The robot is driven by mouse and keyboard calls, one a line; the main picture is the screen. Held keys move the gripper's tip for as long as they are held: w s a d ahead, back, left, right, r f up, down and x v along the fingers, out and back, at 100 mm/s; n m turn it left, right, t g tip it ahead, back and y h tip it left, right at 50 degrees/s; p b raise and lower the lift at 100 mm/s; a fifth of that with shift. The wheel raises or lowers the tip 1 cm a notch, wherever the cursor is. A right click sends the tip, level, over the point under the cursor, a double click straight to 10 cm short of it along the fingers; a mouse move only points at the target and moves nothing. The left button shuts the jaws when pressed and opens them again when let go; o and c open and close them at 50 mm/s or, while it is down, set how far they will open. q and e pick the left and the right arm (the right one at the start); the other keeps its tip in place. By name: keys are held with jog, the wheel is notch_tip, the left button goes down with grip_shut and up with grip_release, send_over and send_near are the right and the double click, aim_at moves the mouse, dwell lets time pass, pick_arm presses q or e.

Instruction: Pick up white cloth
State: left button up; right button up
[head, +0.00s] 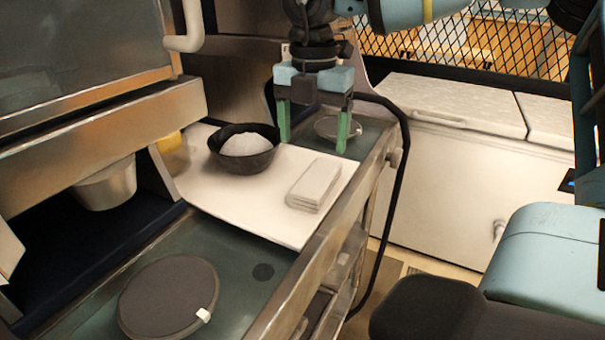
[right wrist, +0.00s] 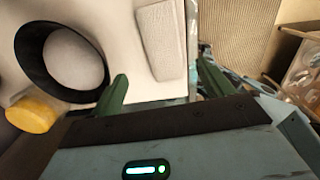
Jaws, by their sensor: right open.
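The white cloth (head: 314,185) lies folded into a flat rectangle on a white board (head: 235,205), near the board's right edge. It also shows at the top middle of the right wrist view (right wrist: 163,40). My right gripper (head: 313,143) hangs above and behind the cloth in the head view, its green fingers spread and pointing down. In the right wrist view the open fingers (right wrist: 165,82) have nothing between them, and the cloth lies ahead of them. My left gripper is in neither view.
A black bowl with white contents (head: 245,160) stands on the board left of the cloth. A round dark lid (head: 168,297) lies on the near counter. A metal counter edge (head: 318,258) runs along the right.

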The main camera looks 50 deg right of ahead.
aim_at(315, 176)
jog(key=shift+s+d+f+p, duration=0.1)
jog(key=shift+f+p, duration=0.15)
jog(key=shift+f, duration=1.75)
jog(key=shift+s+d+f+p, duration=0.1)
jog(key=shift+f+p, duration=0.15)
jog(key=shift+f, duration=1.75)
jog(key=shift+c, duration=0.3)
jog(key=c, duration=1)
jog(key=shift+r, duration=0.1)
notch_tip(315, 176, up, 10)
jog(key=shift+b, duration=0.3)
